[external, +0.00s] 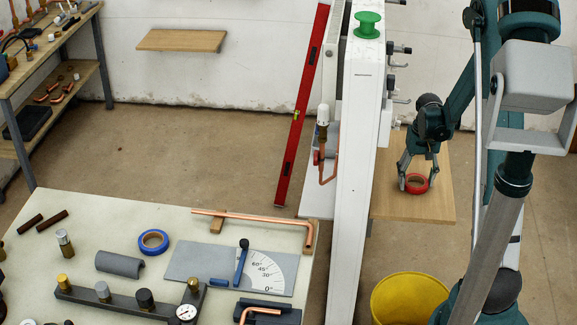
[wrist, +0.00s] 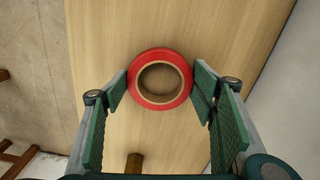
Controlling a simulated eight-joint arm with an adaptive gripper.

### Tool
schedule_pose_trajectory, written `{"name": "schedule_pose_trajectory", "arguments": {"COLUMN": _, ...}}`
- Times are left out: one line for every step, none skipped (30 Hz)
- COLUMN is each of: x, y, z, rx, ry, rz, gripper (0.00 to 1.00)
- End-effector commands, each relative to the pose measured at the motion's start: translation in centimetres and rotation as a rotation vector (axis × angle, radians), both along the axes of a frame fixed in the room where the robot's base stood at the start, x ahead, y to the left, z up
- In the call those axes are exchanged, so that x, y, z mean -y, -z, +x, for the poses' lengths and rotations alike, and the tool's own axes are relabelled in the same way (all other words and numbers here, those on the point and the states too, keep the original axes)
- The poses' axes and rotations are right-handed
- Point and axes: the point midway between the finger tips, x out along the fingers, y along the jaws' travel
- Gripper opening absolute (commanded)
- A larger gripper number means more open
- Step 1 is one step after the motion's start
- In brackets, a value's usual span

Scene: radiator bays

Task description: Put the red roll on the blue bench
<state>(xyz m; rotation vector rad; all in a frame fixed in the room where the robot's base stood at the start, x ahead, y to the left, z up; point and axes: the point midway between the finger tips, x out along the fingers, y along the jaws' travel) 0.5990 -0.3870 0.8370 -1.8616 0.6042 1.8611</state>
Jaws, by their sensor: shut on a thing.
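The red roll (external: 411,187) is a ring of red tape with a tan core, at the wooden board right of the white upright panel. It also shows in the wrist view (wrist: 160,103), flat-side up. My gripper (external: 417,181) points down, its two fingers shut on opposite sides of the roll. I cannot tell whether the roll rests on the board or is slightly above it. A bench with blue-grey legs and a wooden top (external: 35,62) stands at the far left. A pale-topped table (external: 95,220) fills the front left. I cannot be sure which is the blue bench.
The tall white panel (external: 356,170) stands between my gripper and both benches, with a green spool (external: 368,25) on top. A red level (external: 303,110) leans beside it. A yellow bucket (external: 405,300) is below the board (external: 440,205). Tools and a blue tape roll (external: 153,241) occupy the pale table.

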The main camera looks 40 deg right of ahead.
Motion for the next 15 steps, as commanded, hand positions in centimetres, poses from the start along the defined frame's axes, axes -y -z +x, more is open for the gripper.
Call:
{"name": "schedule_pose_trajectory", "arguments": {"x": 0.01, "y": -0.02, "z": 0.01, "rx": 0.000, "ry": 0.000, "rz": 0.000, "gripper": 0.42}}
{"name": "schedule_pose_trajectory", "arguments": {"x": 0.01, "y": -0.03, "z": 0.01, "rx": 0.000, "ry": 0.000, "rz": 0.000, "gripper": 0.42}}
{"name": "schedule_pose_trajectory", "arguments": {"x": 0.01, "y": -0.03, "z": 0.01, "rx": 0.000, "ry": 0.000, "rz": 0.000, "gripper": 0.42}}
{"name": "schedule_pose_trajectory", "arguments": {"x": 0.01, "y": -0.03, "z": 0.01, "rx": 0.000, "ry": 0.000, "rz": 0.000, "gripper": 0.42}}
{"name": "schedule_pose_trajectory", "arguments": {"x": 0.01, "y": -0.01, "z": 0.01, "rx": 0.000, "ry": 0.000, "rz": 0.000, "gripper": 0.42}}
{"name": "schedule_pose_trajectory", "arguments": {"x": 0.01, "y": 0.07, "z": 0.01, "rx": 0.000, "ry": 0.000, "rz": 0.000, "gripper": 0.42}}
{"name": "schedule_pose_trajectory", "arguments": {"x": 0.01, "y": 0.14, "z": 0.01, "rx": 0.000, "ry": 0.000, "rz": 0.000, "gripper": 0.42}}
{"name": "schedule_pose_trajectory", "arguments": {"x": 0.01, "y": 0.23, "z": 0.01, "rx": 0.000, "ry": 0.000, "rz": 0.000, "gripper": 0.42}}
{"name": "schedule_pose_trajectory", "arguments": {"x": 0.01, "y": 0.33, "z": 0.01, "rx": 0.000, "ry": 0.000, "rz": 0.000, "gripper": 0.42}}
{"name": "schedule_pose_trajectory", "arguments": {"x": 0.01, "y": 0.34, "z": 0.01, "rx": 0.000, "ry": 0.000, "rz": 0.000, "gripper": 0.58}}
{"name": "schedule_pose_trajectory", "arguments": {"x": 0.01, "y": 0.28, "z": 0.01, "rx": 0.000, "ry": 0.000, "rz": 0.000, "gripper": 0.62}}
{"name": "schedule_pose_trajectory", "arguments": {"x": 0.01, "y": 0.25, "z": 0.01, "rx": 0.000, "ry": 0.000, "rz": 0.000, "gripper": 0.67}}
{"name": "schedule_pose_trajectory", "arguments": {"x": 0.01, "y": 0.25, "z": 0.01, "rx": 0.000, "ry": 0.000, "rz": 0.000, "gripper": 0.71}}
{"name": "schedule_pose_trajectory", "arguments": {"x": 0.01, "y": 0.24, "z": 0.01, "rx": 0.000, "ry": 0.000, "rz": 0.000, "gripper": 0.71}}
{"name": "schedule_pose_trajectory", "arguments": {"x": 0.01, "y": 0.24, "z": 0.01, "rx": 0.000, "ry": 0.000, "rz": 0.000, "gripper": 0.71}}
